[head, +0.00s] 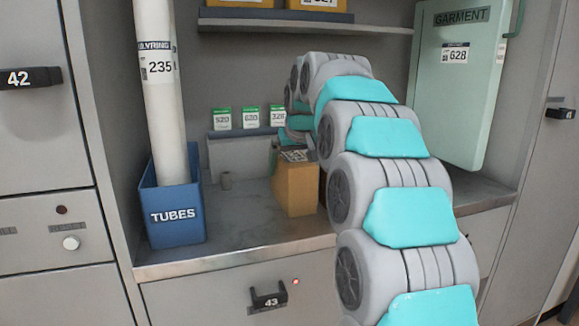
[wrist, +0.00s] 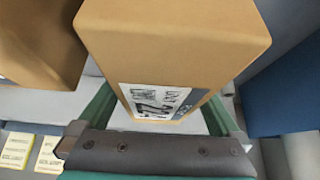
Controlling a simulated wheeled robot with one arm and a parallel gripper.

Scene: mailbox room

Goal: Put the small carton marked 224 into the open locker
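A brown carton (head: 297,188) stands on the metal counter of the alcove, with a printed label on its top. A brown carton fills the middle of the wrist view (wrist: 175,45). Its black and white label is upside down and partly cut off, perhaps reading 224. My gripper's green fingers are spread on either side of the label end in the wrist view (wrist: 163,112), with gaps showing beside it. The fingertips are hidden behind the carton. In the head view my gripper (head: 292,140) is mostly hidden by my arm. No open locker is in view.
A blue TUBES bin (head: 174,217) holds a tall white tube (head: 161,100) at left. A green GARMENT case (head: 458,85) leans at right. Small cards (head: 250,117) stand behind. Locker doors 42 (head: 40,130) and 43 (head: 215,295) are shut. Another brown carton (wrist: 35,40) shows in the wrist view.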

